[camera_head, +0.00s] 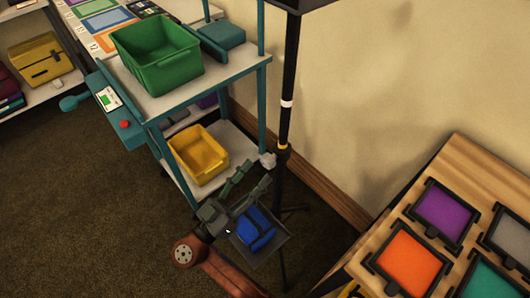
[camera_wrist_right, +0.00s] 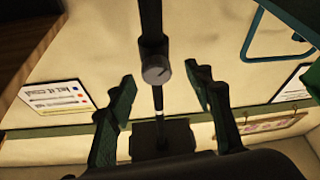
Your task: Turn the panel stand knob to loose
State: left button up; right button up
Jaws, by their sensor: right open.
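The panel stand is a thin black pole (camera_head: 287,85) standing by the wall, with a white band and a yellow band on it. Its small grey knob (camera_head: 268,160) sticks out to the left just below the yellow band. In the right wrist view the knob (camera_wrist_right: 157,71) is round, with a dark mark on its face, and lies between the fingers in the picture. My right gripper (camera_head: 254,176) is open and empty, just below and left of the knob, with its fingers spread (camera_wrist_right: 160,88). No finger visibly touches the knob. My left gripper is not in view.
A teal cart (camera_head: 260,62) with a green bin (camera_head: 157,53) and a yellow bin (camera_head: 198,153) stands left of the pole. A grey tray (camera_head: 272,256) holding a blue bag (camera_head: 254,230) is below my gripper. A wooden table (camera_head: 455,160) with coloured panels is at right.

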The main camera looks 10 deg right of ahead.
aim_at(264, 164)
jog(key=shift+d+r, duration=1)
jog(key=shift+r, duration=0.15)
jog(key=shift+w+d+b, duration=0.4)
jog(key=shift+w+d, duration=0.25)
jog(key=shift+w, duration=0.3)
jog(key=shift+w+d, duration=0.2)
jog(key=shift+w, duration=0.1)
jog(key=shift+r, duration=0.15)
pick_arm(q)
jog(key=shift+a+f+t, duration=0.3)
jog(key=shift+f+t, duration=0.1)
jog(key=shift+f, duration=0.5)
pick_arm(e)
jog(key=shift+c, duration=0.4)
jog(key=c, duration=1.1)
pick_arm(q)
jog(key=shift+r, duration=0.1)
